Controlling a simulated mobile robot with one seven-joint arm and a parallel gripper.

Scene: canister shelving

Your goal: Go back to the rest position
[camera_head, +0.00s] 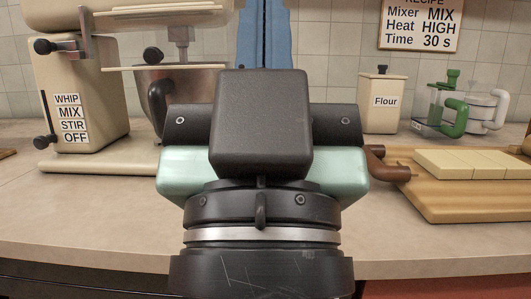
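My gripper (262,125) is seen from behind in the middle of the head view, above the counter's front part. Its dark housing and pale green sides hide its fingers, so I cannot tell whether it is open, shut or holding something. My wrist fills the bottom centre.
A cream stand mixer (85,95) with a metal bowl stands at left. A flour canister (383,100), a green-handled container (440,108) and a clear jug (486,107) stand at the back right. A wooden board (460,204) bears pale blocks. The front left counter (80,215) is clear.

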